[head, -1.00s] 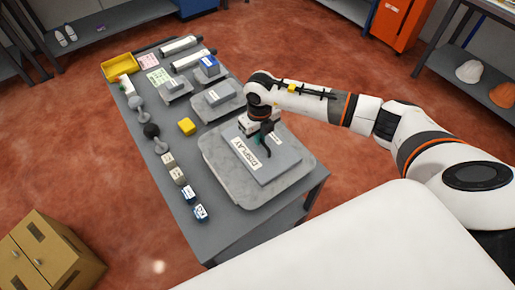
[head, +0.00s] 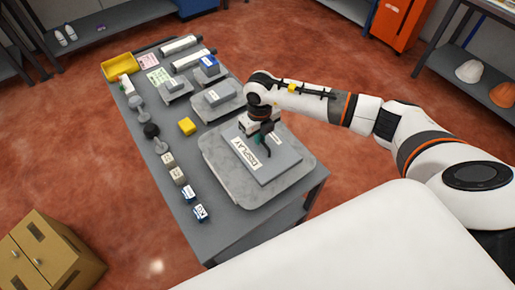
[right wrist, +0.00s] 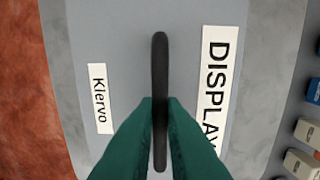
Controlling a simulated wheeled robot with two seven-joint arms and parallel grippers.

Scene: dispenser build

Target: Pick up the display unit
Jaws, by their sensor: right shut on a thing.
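The display unit (head: 278,165) is a flat grey slab with a white DISPLAY label. It lies on a pale grey rounded tray (head: 222,178) at the near end of the table. In the right wrist view the unit (right wrist: 120,60) shows a DISPLAY label, a Klervo label and a dark upright handle (right wrist: 160,70). My right gripper (head: 263,148) is over the unit. In the right wrist view its green fingers (right wrist: 160,115) are shut on the handle from both sides. The unit appears to rest on the tray. My left gripper is not in view.
On the grey table (head: 240,225), small labelled blocks (head: 188,194) line the left edge. Another tray with a grey unit (head: 219,96) lies just behind. A yellow bin (head: 119,67) stands at the far end.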

